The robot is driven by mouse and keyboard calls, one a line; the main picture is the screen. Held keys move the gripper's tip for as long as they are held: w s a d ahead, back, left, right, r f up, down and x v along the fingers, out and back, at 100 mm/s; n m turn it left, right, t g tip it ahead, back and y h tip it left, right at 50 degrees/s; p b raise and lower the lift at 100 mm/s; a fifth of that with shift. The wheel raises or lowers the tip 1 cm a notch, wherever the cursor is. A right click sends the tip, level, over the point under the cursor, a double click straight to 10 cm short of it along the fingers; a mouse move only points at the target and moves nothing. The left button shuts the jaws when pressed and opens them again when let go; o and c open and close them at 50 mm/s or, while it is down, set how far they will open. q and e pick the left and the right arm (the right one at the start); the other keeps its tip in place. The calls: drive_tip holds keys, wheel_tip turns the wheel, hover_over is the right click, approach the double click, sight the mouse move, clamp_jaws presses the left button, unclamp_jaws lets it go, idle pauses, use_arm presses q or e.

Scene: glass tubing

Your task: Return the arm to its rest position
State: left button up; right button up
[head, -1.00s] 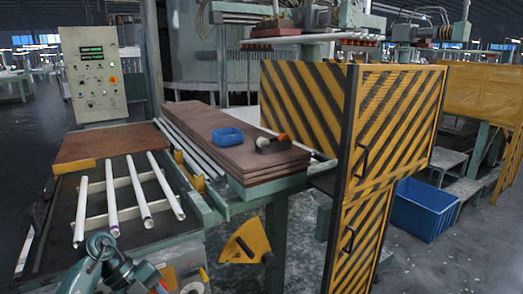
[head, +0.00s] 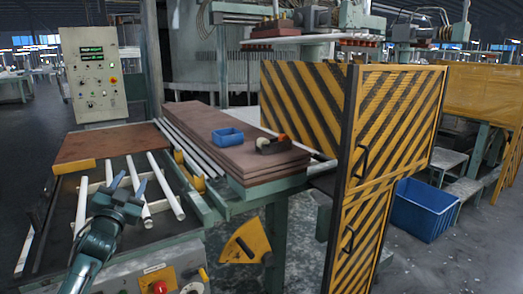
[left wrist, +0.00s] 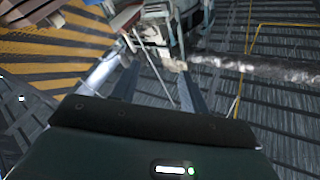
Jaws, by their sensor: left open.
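My left arm comes in from the bottom left of the head view, and its gripper (head: 130,184) is over the rack of tubes. Its two blue-grey fingers are apart, with nothing seen between them. Several white glass tubes (head: 165,185) lie side by side on the rack (head: 66,190); the arm and gripper hide parts of the middle ones. In the left wrist view the two fingers (left wrist: 160,85) stand apart, with blurred machinery and floor beyond them. My right gripper is in neither view.
A control panel (head: 92,75) stands at the back left. A stack of brown boards (head: 225,150) carries a blue tray (head: 227,137). A red button (head: 159,286) is at the front.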

use_arm(q)
wheel_tip(320, 180, down, 5)
drive_tip(key=a+n+g+y, duration=0.2)
drive_tip(key=n+g, duration=0.1)
drive_tip(key=s+d+f+g+h, duration=0.1)
drive_tip(key=s+d+f, duration=0.25)
drive_tip(key=f, duration=0.25)
drive_tip(key=s+d+f+m+g+h, duration=0.1)
drive_tip(key=s+d+f+g, duration=0.15)
drive_tip(key=s+f, duration=0.35)
drive_tip(key=s+d+f+h, duration=0.1)
drive_tip(key=s+d+f, duration=0.25)
drive_tip(key=f, duration=0.35)
drive_tip(key=s+d+f+g+h, duration=0.1)
drive_tip(key=s+d+f, duration=0.2)
drive_tip(key=s, duration=0.5)
drive_tip(key=s+d+f+g+h, duration=0.1)
drive_tip(key=s+d+f, duration=0.1)
drive_tip(key=s+d, duration=0.3)
drive_tip(key=s+d+f+g, duration=0.2)
drive_tip(key=s+d+f, duration=0.1)
drive_tip(key=s, duration=1)
drive_tip(key=shift+d+f+n+h, duration=0.3)
drive_tip(key=shift+d+f+h, duration=0.1)
drive_tip(key=shift+d, duration=0.1)
